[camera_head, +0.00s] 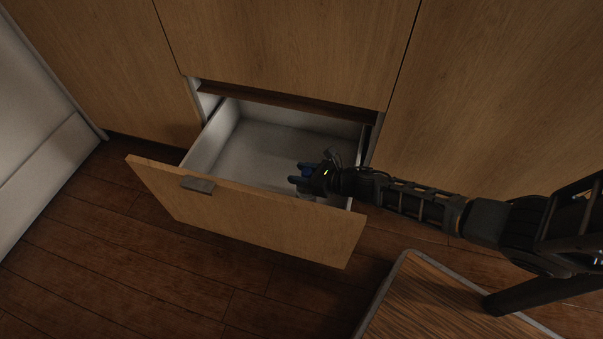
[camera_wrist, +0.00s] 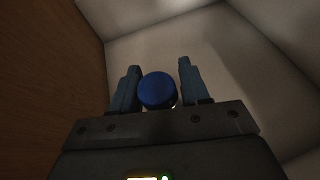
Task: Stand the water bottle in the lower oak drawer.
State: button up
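The water bottle (camera_wrist: 157,90) shows in the wrist view as a round blue cap between my two fingers. Most of its body is hidden below the cap and by my gripper. My gripper (camera_head: 302,175) is inside the outline of the open lower oak drawer (camera_head: 262,222), near its right side and front panel. The fingers (camera_wrist: 159,88) stand close on both sides of the bottle and look shut on it. A small pale piece below the gripper in the head view may be the bottle's body. I cannot tell whether its base touches the drawer floor.
The drawer has pale walls and a bare floor, with free room to the left and back. Its front panel bears a dark handle (camera_head: 198,185). Oak cabinet fronts (camera_head: 290,45) rise behind. A wood-topped surface with a grey edge (camera_head: 430,300) stands at the lower right.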

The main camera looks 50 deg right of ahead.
jog(key=shift+o, duration=1.4)
jog(key=shift+r, duration=0.25)
jog(key=p+v, duration=0.3)
jog(key=v, duration=0.9)
jog(key=shift+p, duration=0.3)
jog(key=shift+f, duration=0.1)
